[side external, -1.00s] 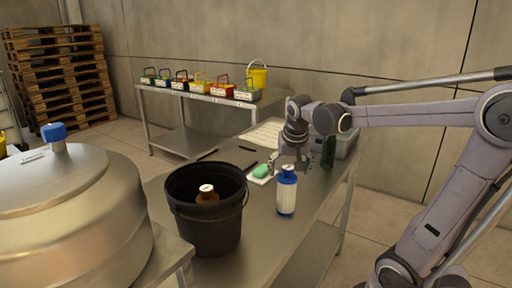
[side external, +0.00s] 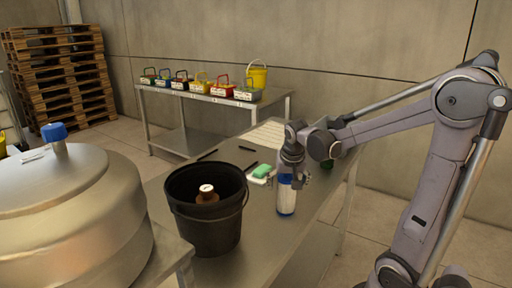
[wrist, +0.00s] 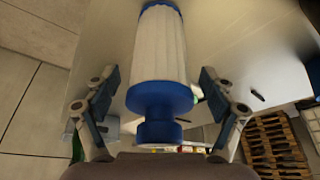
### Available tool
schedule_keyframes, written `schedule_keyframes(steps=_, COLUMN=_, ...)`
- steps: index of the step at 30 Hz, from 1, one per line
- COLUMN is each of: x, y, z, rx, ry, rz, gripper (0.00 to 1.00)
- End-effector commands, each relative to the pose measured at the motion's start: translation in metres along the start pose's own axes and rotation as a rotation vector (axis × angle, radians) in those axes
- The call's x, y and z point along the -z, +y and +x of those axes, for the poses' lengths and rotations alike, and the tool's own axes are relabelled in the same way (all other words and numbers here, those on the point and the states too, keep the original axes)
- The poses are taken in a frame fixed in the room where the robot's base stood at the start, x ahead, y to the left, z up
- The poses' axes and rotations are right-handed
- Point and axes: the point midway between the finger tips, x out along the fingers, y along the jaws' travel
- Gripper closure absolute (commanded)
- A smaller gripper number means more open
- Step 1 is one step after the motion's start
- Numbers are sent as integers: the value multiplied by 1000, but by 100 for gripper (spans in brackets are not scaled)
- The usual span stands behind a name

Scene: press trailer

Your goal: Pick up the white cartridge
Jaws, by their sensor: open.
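The white cartridge (side external: 286,199) with blue ends stands upright on the metal table. In the wrist view the cartridge (wrist: 160,50) fills the upper middle, its blue cap toward my gripper. My gripper (side external: 292,176) is at the upper part of the cartridge and hides its blue cap in the side view. In the wrist view my gripper (wrist: 160,100) is open, with one finger on each side of the cartridge and gaps between. The cartridge is not gripped.
A black bucket (side external: 180,205) with a brown bottle (side external: 207,196) in it stands left of the cartridge. A green sponge (side external: 262,171) lies behind it. A green bottle (side external: 327,160) is partly hidden behind my arm. Small boxes (side external: 203,84) line the back table.

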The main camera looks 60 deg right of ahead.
Motion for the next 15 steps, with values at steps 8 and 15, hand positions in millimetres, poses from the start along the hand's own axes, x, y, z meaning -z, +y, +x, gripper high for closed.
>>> schedule_keyframes(steps=8, x=0, y=0, z=0, rx=0, ry=0, rz=0, gripper=66)
schedule_keyframes(steps=15, x=0, y=0, z=0, rx=0, ry=0, rz=0, gripper=85)
